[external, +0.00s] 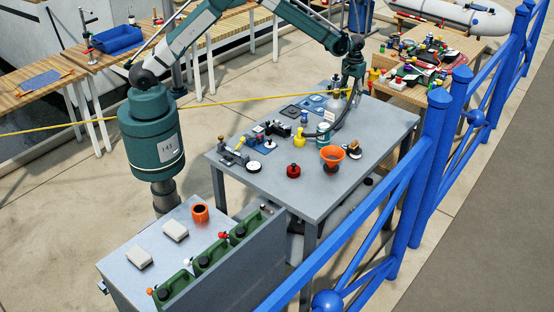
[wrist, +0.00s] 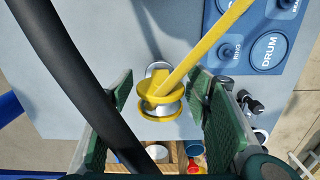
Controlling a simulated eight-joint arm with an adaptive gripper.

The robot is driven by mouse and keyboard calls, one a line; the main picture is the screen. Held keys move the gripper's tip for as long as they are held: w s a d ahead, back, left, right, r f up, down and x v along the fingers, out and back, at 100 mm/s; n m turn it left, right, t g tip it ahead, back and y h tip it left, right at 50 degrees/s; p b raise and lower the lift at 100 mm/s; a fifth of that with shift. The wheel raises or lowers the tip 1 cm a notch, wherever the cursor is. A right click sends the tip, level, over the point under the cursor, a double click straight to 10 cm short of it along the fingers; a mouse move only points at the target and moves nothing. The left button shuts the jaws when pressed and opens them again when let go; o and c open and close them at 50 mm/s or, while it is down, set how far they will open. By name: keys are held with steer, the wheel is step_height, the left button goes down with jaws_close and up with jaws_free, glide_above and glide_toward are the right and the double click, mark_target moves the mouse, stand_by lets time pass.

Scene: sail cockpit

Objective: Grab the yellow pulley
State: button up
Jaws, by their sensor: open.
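The yellow pulley (wrist: 158,88) shows in the wrist view as a round yellow piece with a silvery disc behind it. A yellow line runs from it to the upper right. My gripper (wrist: 163,84) is open, with one green finger on each side of the pulley and gaps to both. In the external view my gripper (external: 352,88) hangs over the far end of the grey table, where the yellow line ends. The pulley is too small to make out there. A black hose partly covers the left finger in the wrist view.
The grey table (external: 335,195) also carries a yellow bottle-like piece (external: 299,139), an orange funnel (external: 332,155), a red item (external: 293,171) and a pale bottle (external: 337,104) by my gripper. Blue labelled mats (wrist: 262,42) lie at upper right. A blue railing (external: 428,150) runs alongside.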

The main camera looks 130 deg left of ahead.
mark_target(352, 87)
steer(key=shift+c, duration=0.2)
steer(key=c, duration=1.1)
steer(key=shift+r, duration=0.1)
steer(key=shift+c, duration=0.2)
steer(key=shift+r, duration=4.95)
